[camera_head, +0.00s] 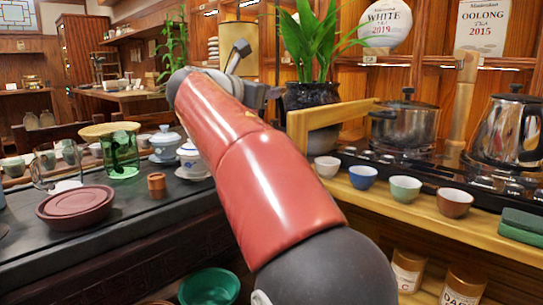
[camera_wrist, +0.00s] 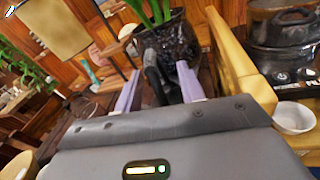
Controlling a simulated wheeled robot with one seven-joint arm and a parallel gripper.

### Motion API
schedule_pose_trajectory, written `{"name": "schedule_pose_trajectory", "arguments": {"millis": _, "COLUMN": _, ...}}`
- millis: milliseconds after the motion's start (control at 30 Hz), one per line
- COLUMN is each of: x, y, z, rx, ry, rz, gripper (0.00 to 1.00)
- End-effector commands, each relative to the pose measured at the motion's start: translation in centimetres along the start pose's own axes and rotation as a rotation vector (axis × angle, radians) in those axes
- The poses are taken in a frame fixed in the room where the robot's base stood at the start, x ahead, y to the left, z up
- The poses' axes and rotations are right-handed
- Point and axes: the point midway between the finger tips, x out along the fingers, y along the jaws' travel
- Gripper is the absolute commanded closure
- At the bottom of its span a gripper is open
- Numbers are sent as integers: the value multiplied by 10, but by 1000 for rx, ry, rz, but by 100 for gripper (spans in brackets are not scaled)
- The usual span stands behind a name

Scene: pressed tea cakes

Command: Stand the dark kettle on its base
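I cannot pick out a dark kettle or its base with certainty. In the wrist view, a narrow black curved piece (camera_wrist: 155,78) shows between my gripper's fingers; I cannot tell what it belongs to. My gripper (camera_wrist: 160,68) has its two pale lilac fingers wide apart, with gaps beside the black piece. In the head view my red arm hides most of the gripper. A shiny steel kettle (camera_head: 500,130) with a dark handle stands upright on the black unit (camera_head: 475,178) at the right.
A dark glossy plant pot (camera_head: 312,97) stands just beyond the gripper. A wooden rail (camera_head: 325,118), a lidded steel pot (camera_head: 403,123) and several small cups (camera_head: 362,177) are to the right. The dark tea table (camera_head: 130,225) on the left holds a green glass jug (camera_head: 121,155) and gaiwans.

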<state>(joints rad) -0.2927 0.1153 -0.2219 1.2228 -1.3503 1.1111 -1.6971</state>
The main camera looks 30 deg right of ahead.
Motion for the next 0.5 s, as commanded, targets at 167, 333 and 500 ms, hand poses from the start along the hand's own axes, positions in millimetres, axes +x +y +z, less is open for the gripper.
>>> {"name": "schedule_pose_trajectory", "arguments": {"millis": 167, "x": -4, "y": 11, "z": -4, "rx": -160, "ry": -58, "rz": 34, "gripper": 61}}
{"name": "schedule_pose_trajectory", "arguments": {"millis": 333, "x": 12, "y": 13, "z": -1, "rx": -178, "ry": -64, "rz": 34, "gripper": 61}}
{"name": "schedule_pose_trajectory", "arguments": {"millis": 500, "x": 32, "y": 15, "z": -1, "rx": -175, "ry": -64, "rz": 35, "gripper": 61}}
